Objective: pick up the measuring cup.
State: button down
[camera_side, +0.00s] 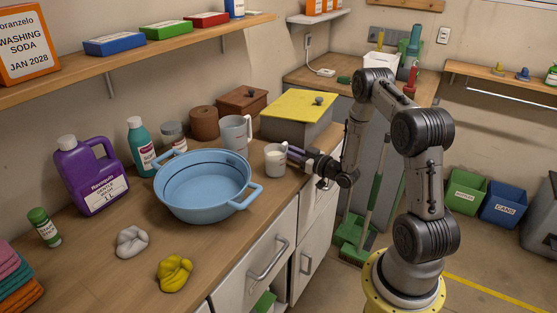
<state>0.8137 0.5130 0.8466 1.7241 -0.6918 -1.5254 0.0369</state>
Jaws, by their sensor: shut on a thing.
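A small white measuring cup (275,163) is at the right of the blue basin, near the counter's front edge. My gripper (287,157) reaches in from the right, level with the cup, and is shut on its right side near the rim. The cup looks upright. Whether its base touches the counter I cannot tell. The fingertips are small and partly hidden against the cup.
A blue basin (202,210) stands left of the cup. A larger pale jug (235,134) is behind it, and a grey box with a yellow lid (297,105) is behind my gripper. A yellow cloth (174,273) lies at the front. Bare counter (222,240) shows before the basin.

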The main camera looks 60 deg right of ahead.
jog(key=shift+r, duration=0.25)
dwell(0.4)
